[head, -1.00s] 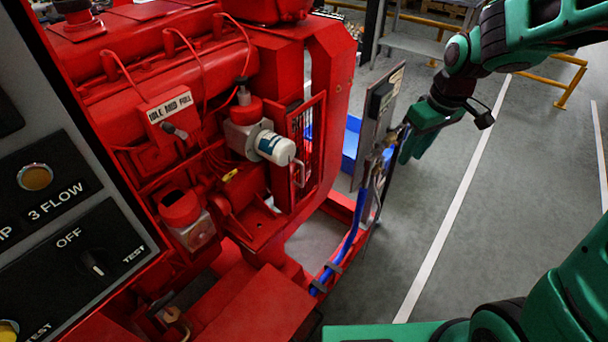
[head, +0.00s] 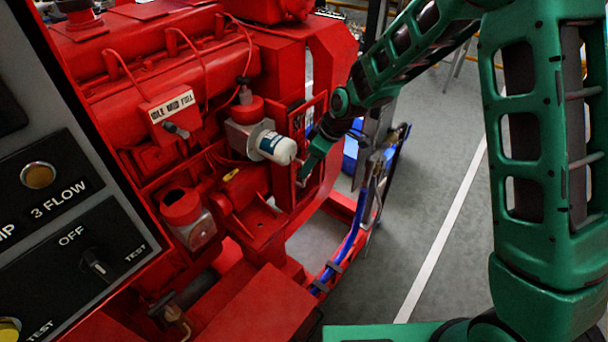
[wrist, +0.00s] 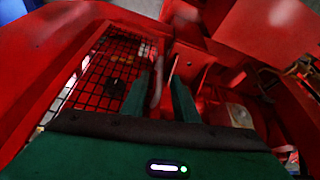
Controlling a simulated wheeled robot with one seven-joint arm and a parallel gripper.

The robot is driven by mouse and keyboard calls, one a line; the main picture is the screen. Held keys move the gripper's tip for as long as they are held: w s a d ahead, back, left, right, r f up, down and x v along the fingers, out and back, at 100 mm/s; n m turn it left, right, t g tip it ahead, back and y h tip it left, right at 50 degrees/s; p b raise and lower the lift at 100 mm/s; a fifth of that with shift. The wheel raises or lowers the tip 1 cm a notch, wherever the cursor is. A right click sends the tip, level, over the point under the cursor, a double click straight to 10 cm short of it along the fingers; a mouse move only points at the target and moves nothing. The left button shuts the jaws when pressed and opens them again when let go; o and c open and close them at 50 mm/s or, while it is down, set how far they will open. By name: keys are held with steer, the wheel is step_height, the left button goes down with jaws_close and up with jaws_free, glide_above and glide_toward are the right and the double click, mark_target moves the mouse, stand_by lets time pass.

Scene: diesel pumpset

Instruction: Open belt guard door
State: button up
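The belt guard door (head: 313,108) is a red frame with dark mesh on the side of the red engine; it looks closed, and my arm hides part of it in the head view. In the wrist view its mesh (wrist: 100,75) fills the left side. The door's pale upright handle (wrist: 156,85) stands between my fingers. My gripper (wrist: 159,97) is open around the handle, with a small gap visible beside it. In the head view my gripper (head: 304,174) is at the handle, and its fingertips are partly hard to make out.
A white filter canister (head: 277,147) sits just left of my gripper. A grey panel stand with blue hoses (head: 352,235) stands right of the door, close behind my forearm.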

mark_target(304, 184)
steer(key=x, duration=0.4)
steer(key=shift+a+f, duration=0.1)
steer(key=shift+f, duration=0.3)
jaws_close()
stand_by(1.0)
